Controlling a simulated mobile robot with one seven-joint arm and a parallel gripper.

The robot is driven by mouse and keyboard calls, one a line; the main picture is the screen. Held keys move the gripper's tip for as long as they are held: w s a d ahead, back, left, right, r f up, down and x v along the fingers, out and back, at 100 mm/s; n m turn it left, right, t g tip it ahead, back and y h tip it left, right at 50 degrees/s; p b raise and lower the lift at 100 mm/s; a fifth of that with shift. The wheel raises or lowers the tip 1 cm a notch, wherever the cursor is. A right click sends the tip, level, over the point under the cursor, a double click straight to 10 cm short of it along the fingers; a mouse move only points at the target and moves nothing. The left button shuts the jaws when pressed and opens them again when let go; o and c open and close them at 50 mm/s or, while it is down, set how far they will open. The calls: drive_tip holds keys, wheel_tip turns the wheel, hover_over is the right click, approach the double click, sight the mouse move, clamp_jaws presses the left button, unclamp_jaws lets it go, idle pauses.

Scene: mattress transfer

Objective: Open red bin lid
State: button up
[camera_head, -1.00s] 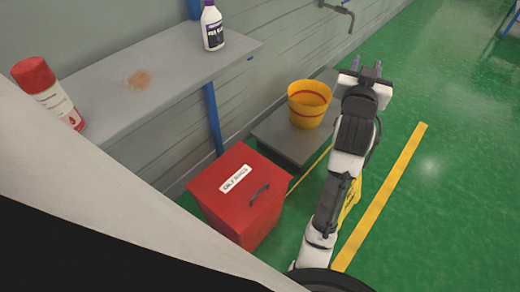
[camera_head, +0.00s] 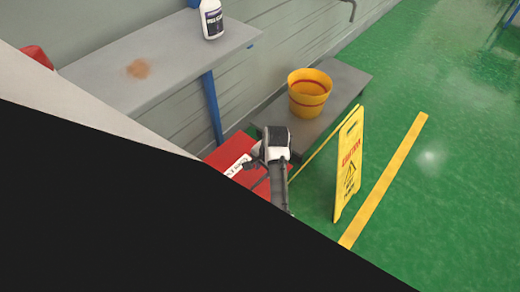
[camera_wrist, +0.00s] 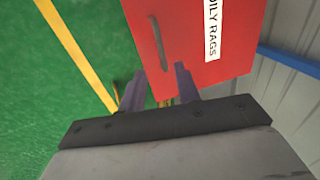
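The red bin (camera_head: 222,154) shows partly behind my arm and a large black foreground shape in the head view, which hides its lower part. In the wrist view I look down on its red lid (camera_wrist: 190,50), with a white "OILY RAGS" label (camera_wrist: 212,32) and a dark bar handle (camera_wrist: 160,44). The lid is shut. My gripper (camera_wrist: 158,82) is open and empty, its two fingers apart near the lid's edge and close to one end of the handle. In the head view my gripper (camera_head: 250,161) is over the bin. I cannot tell whether it touches.
A yellow bucket (camera_head: 309,100) stands on a low grey platform (camera_head: 342,88) behind the bin. A yellow caution sign (camera_head: 349,165) stands to the right. A grey shelf (camera_head: 170,65) with a white bottle (camera_head: 212,19) is above left. Green floor is clear at far right.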

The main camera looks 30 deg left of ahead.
drive_tip(key=f, duration=0.3)
drive_tip(key=a+f, duration=0.1)
drive_tip(key=f, duration=0.5)
drive_tip(key=shift+w+a, duration=0.15)
drive_tip(key=shift+a, duration=0.25)
clamp_jaws()
